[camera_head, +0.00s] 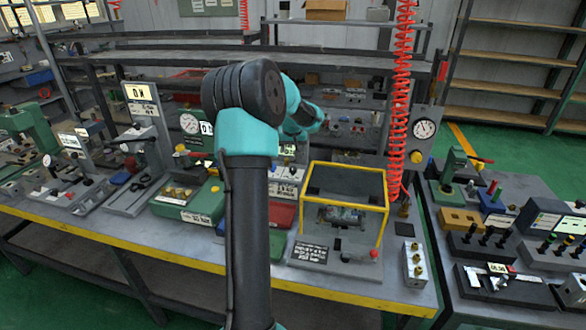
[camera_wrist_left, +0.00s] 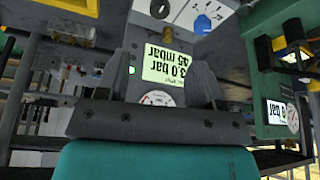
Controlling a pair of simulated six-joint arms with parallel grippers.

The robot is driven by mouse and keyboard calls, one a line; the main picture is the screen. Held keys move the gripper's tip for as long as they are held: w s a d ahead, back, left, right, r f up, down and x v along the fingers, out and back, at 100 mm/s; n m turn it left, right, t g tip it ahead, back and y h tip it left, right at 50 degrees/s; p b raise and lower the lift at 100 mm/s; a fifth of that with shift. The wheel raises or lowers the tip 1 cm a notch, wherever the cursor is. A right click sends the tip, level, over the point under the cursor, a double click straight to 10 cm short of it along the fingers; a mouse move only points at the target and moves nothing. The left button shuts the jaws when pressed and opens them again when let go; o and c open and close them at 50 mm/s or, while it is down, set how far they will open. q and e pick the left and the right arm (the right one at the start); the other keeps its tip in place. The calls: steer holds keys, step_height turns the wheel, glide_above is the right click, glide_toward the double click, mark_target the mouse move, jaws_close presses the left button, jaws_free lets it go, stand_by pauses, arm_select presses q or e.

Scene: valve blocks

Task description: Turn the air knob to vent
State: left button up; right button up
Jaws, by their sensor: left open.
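A lit readout (camera_wrist_left: 172,68) and a round gauge (camera_wrist_left: 157,98) are on the same unit. I cannot tell which knob is the air knob, or read any vent mark. My left gripper (camera_wrist_left: 163,62) is open and empty. Its fingers frame the readout, with both knobs beyond the fingertips. In the head view my left arm hides the fingers and much of the panel; a small blue knob (camera_head: 272,168) shows just right of the arm.
A yellow-framed box (camera_head: 384,205) stands right of my arm, with a red hose (camera_head: 401,90) hanging behind it. A green block (camera_head: 188,204) lies to the left.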

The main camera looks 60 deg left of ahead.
mark_target(293, 168)
arm_select(q)
steer(key=x, duration=1.3)
steer(key=shift+f, duration=0.35)
steer(key=shift+c, duration=0.4)
steer(key=c, duration=0.8)
steer(key=shift+c, duration=0.2)
steer(key=shift+a+m, duration=0.1)
steer(key=shift+m, duration=0.6)
steer(key=shift+a+m+t+h, duration=0.1)
steer(key=shift+m+t+h, duration=0.55)
steer(key=shift+m, duration=1.05)
steer(key=shift+s+a+m+t+h, duration=0.1)
steer(key=shift+m+t+h, duration=0.45)
steer(key=shift+m, duration=1.45)
